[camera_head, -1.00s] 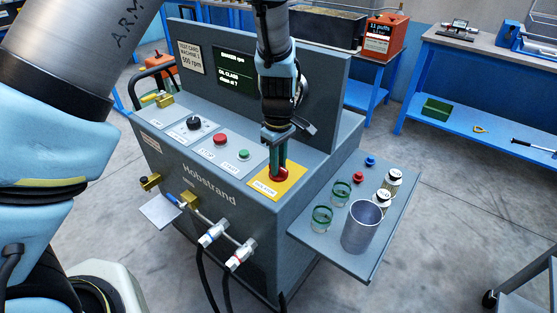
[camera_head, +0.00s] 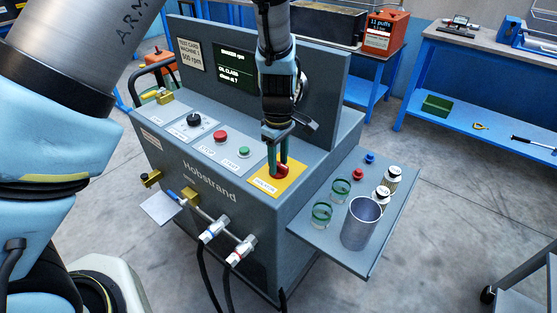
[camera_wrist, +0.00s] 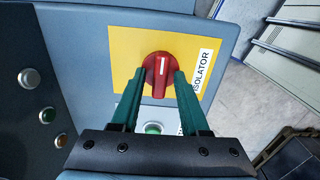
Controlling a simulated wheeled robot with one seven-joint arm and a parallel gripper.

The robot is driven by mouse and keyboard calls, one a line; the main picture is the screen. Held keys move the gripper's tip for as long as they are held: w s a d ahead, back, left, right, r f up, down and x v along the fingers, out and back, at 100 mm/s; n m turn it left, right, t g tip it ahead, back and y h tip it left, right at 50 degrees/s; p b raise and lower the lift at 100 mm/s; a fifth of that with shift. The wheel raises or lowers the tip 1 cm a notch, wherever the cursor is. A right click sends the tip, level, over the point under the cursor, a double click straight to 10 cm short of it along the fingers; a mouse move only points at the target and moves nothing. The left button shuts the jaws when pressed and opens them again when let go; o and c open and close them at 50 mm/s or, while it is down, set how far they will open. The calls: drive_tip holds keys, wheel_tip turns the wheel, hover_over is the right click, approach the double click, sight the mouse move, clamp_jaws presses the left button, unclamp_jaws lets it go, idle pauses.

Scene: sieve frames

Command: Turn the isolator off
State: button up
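The isolator is a red rotary knob (camera_head: 282,171) on a yellow plate (camera_head: 292,180) at the right front corner of the machine's top. In the wrist view the knob (camera_wrist: 158,76) has a white mark that points nearly straight up the picture, and the ISOLATOR label (camera_wrist: 203,72) is to its right. My gripper (camera_head: 278,172) points down at the knob. In the wrist view its green fingers (camera_wrist: 160,74) stand apart, one on each side of the knob, with the knob's raised bar clear between them. I cannot tell whether a fingertip touches the knob's rim.
On the panel, left of the isolator, are a green button (camera_head: 244,153), a red button (camera_head: 220,136) and a black knob (camera_head: 194,120). An upright screen board (camera_head: 215,60) stands behind. A side shelf (camera_head: 325,250) on the right carries a metal cup (camera_head: 361,225), jars and vials.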

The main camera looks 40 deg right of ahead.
sight(278, 163)
drive_tip(key=shift+o, duration=0.4)
drive_tip(key=shift+r, duration=0.1)
drive_tip(key=shift+r, duration=0.3)
wheel_tip(278, 163, up, 10)
drive_tip(key=b, duration=0.2)
drive_tip(key=w+a+r+m, duration=0.1)
drive_tip(key=w+a, duration=0.5)
drive_tip(key=a, duration=0.5)
drive_tip(key=w+a+r+m, duration=0.1)
drive_tip(key=w+a, duration=0.5)
drive_tip(key=a, duration=0.5)
drive_tip(key=s+a+m+t, duration=0.1)
drive_tip(key=s+a+m, duration=0.1)
drive_tip(key=a, duration=1.7)
drive_tip(key=shift+s+a+r+t, duration=0.2)
drive_tip(key=shift+s+r+t, duration=0.15)
drive_tip(key=shift+s, duration=0.1)
